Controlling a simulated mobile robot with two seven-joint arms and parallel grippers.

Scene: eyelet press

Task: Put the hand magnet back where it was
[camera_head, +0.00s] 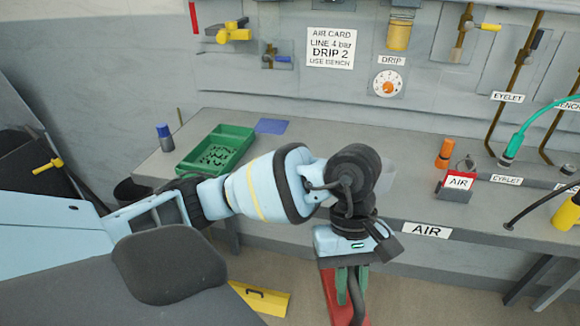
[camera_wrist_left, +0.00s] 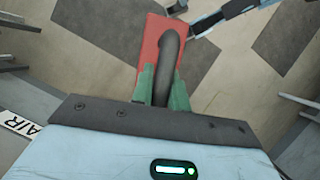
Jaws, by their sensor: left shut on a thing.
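The hand magnet (camera_wrist_left: 150,38) is a red block with a dark curved handle. In the left wrist view my left gripper (camera_wrist_left: 163,88) has its green fingers shut around the handle, and the red block lies beyond them. In the head view my left gripper (camera_head: 352,284) points down in front of the bench's front edge, and the red magnet (camera_head: 331,288) shows below it, partly hidden by the gripper. The magnet is in the air over the floor. My right gripper is not in view.
The grey bench (camera_head: 330,135) holds a green tray (camera_head: 216,148), a blue bottle (camera_head: 165,138), an orange bottle (camera_head: 445,153) and a red-and-grey AIR box (camera_head: 456,190). A yellow object (camera_head: 262,299) is on the floor. The bench's middle has free room.

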